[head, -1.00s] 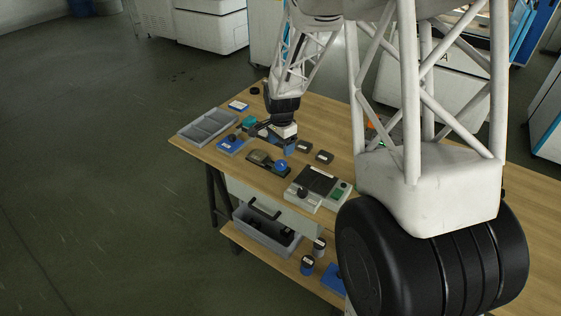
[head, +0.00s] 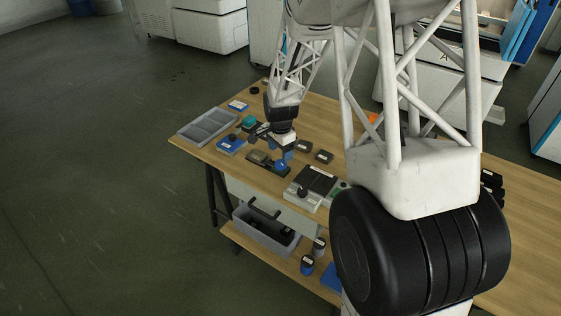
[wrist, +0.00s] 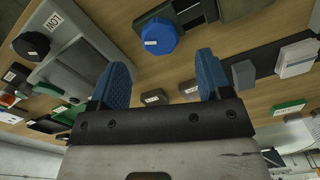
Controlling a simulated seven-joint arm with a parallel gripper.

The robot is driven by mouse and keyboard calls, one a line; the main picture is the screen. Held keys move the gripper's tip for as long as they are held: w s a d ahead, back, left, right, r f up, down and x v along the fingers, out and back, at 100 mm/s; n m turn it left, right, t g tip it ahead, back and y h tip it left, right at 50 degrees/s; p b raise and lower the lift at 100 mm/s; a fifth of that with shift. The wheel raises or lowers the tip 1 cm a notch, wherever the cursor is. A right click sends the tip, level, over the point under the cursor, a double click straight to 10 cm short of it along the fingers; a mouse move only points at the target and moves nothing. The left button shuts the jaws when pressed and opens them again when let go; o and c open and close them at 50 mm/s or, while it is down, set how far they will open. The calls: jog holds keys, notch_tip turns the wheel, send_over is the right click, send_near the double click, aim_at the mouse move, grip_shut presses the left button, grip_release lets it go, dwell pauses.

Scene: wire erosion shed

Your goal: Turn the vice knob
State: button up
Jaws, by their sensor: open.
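The vice (head: 257,157) is a low dark block on the wooden bench. Its blue knob (head: 281,165), round and faceted, is at its right end. In the wrist view the blue knob (wrist: 160,38) shows ahead of and between my two blue fingertips, with the dark vice body (wrist: 190,12) behind it. My gripper (head: 272,149) is above and just behind the vice in the head view, pointing down, its jaws apart and empty. In the wrist view my gripper (wrist: 163,65) shows a clear gap between its fingers and the knob. One finger partly overlaps the vice area in the head view.
A grey box with a black knob (head: 301,193) stands right of the vice. A blue box (head: 231,145) and a grey divided tray (head: 207,127) lie to the left. Two small dark blocks (head: 304,146) lie behind, to the right. A grey bin (head: 267,230) sits on the lower shelf.

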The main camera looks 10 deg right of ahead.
aim_at(281, 165)
jog(key=shift+f, duration=2.65)
jog(key=c, duration=0.9)
